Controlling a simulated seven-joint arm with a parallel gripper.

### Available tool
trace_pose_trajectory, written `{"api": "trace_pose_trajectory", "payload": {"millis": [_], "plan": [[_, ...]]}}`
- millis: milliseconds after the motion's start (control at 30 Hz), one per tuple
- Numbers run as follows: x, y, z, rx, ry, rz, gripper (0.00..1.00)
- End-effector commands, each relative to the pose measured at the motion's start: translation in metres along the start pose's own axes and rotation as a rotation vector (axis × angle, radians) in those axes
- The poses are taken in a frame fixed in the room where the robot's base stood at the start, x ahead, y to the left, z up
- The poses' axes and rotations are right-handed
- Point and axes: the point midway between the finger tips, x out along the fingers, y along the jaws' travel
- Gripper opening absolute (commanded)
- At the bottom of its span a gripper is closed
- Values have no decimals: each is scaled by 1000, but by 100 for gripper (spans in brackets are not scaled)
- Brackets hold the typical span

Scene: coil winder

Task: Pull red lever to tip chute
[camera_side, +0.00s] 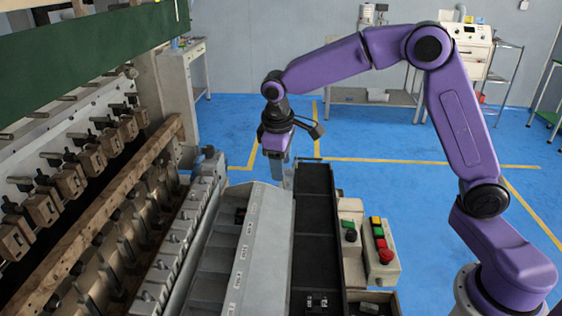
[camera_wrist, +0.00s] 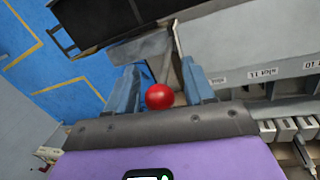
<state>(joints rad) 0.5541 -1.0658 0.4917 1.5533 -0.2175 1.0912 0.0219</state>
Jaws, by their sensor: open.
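The red lever's round red knob (camera_wrist: 160,96) lies between the two fingers of my gripper (camera_wrist: 160,82) in the wrist view. The fingers are open, with a visible gap to the right of the knob. In the side view my gripper (camera_side: 281,165) points down at the far end of the chute, and the knob is hidden there. The chute (camera_side: 262,245) is a long grey sloped panel with small white labels; its labelled side also shows in the wrist view (camera_wrist: 235,45).
A long black trough (camera_side: 313,230) runs along the chute's right side. Control boxes with coloured buttons (camera_side: 382,250) stand right of it. The winding machine with its row of clamps (camera_side: 70,180) fills the left. Blue floor beyond is open.

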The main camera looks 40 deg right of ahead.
Motion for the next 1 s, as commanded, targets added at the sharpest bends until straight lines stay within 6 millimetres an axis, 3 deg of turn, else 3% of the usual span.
{"api": "trace_pose_trajectory", "payload": {"millis": [33, 167, 200, 567, 1000], "plan": [[0, 0, 0, 0, 0, 0, 46], [0, 0, 0, 0, 0, 0, 4], [0, 0, 0, 0, 0, 0, 0], [-2, 0, 3, 4, 21, -5, 0], [-5, 6, 24, 37, 182, -37, 0]]}}
